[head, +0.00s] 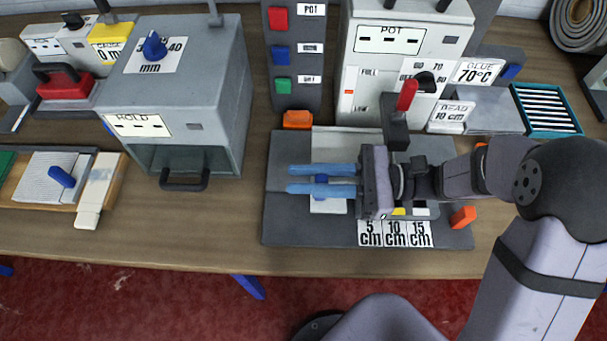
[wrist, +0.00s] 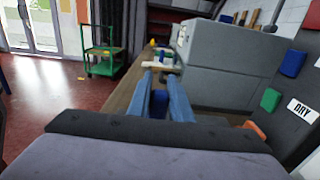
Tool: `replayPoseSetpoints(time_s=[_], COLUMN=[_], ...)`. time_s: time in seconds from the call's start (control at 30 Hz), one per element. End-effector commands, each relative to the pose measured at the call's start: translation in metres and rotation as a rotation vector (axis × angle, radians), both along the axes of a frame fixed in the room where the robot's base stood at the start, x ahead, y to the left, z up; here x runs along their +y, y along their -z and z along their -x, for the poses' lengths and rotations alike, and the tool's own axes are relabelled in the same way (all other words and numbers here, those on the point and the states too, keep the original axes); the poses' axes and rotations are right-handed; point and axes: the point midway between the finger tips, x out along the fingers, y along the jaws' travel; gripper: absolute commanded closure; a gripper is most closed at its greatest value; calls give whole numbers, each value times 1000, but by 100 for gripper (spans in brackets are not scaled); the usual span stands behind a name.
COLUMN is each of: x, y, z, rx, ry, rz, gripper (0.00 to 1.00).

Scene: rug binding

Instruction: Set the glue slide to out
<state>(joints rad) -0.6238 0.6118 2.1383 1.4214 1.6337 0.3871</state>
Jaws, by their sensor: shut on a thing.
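My gripper (head: 290,179) reaches in from the right over the dark grey base plate (head: 285,225) below the POT machine. Its two blue fingers point left and are shut on a small blue knob (head: 321,191), which stands on a pale plate (head: 329,207). The wrist view also shows the blue knob (wrist: 158,104) between the fingers. The fingers and wrist hide parts of the knob, the pale plate and the base plate. A white scale (head: 395,234) marked 5, 10 and 15 cm lies along the front edge. I cannot read any in or out mark.
The POT machine (head: 375,75) with a red lever (head: 407,95) stands behind my gripper. Orange blocks (head: 297,119) (head: 463,217) sit at the base plate's back and right. A grey HOLD box (head: 190,70) with a black handle (head: 185,182) stands left. The front table strip (head: 190,230) is clear.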

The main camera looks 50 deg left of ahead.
Motion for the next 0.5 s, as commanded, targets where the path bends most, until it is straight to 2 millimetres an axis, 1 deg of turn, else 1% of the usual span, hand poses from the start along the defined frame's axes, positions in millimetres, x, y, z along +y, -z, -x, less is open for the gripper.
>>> replayPoseSetpoints(time_s=[0.17, 0.4, 0.5], x=[-25, -68, -80], y=[-2, -2, -1], z=[-28, -71, -82], rx=[-2, -2, -2], ry=[8, 8, 6], rz=[2, 1, 1], gripper=[100, 100, 100])
